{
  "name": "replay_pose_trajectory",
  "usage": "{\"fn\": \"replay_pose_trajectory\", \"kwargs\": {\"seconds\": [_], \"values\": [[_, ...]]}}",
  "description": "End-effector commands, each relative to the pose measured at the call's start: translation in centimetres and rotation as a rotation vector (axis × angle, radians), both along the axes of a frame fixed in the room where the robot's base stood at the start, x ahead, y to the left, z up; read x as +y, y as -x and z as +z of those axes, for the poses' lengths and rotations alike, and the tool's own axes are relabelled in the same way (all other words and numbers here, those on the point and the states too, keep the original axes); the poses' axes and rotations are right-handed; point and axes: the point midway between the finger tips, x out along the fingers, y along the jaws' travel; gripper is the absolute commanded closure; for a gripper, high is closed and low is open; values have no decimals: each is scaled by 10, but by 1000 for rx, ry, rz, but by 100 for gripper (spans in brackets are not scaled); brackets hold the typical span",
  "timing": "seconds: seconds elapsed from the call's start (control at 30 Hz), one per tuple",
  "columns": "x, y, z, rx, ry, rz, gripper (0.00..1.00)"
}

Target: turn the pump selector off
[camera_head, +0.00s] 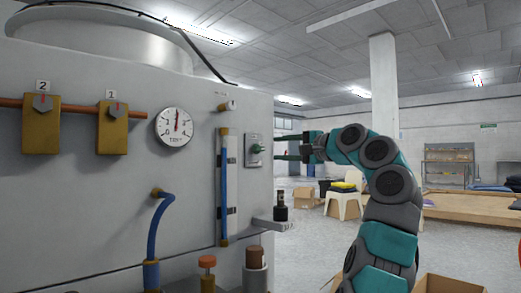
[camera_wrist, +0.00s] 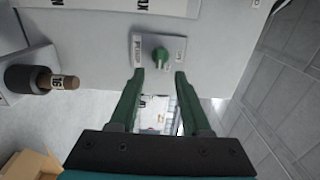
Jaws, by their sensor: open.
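The pump selector is a small green knob (camera_head: 257,148) on a light rectangular plate (camera_head: 254,138) on the washer's front face. In the wrist view the knob (camera_wrist: 160,54) sits near the middle of its plate (camera_wrist: 143,42), with small labels at either side that I cannot read surely. My gripper (camera_head: 278,148) is open, with its two green fingers pointing at the plate. In the wrist view the fingertips (camera_wrist: 160,74) lie to either side of the knob's line, just short of it. They appear apart from the knob, and nothing is between them.
A blue-filled vertical tube (camera_head: 224,185) and a dial gauge (camera_head: 174,128) are left of the selector. A small shelf with a dark-capped bottle (camera_head: 281,206) juts out below; a bottle-like item (camera_wrist: 62,82) shows left in the wrist view. Cardboard boxes (camera_head: 447,284) stand on the floor.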

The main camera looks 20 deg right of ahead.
Motion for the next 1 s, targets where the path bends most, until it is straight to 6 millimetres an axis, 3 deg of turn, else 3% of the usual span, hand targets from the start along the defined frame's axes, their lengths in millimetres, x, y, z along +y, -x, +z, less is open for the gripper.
{"fn": "replay_pose_trajectory", "kwargs": {"seconds": [0.4,0.73,1.0], "values": [[20,-56,1,2,0,0,52],[24,-64,0,-1,0,1,52],[24,-64,0,0,0,1,81]]}}
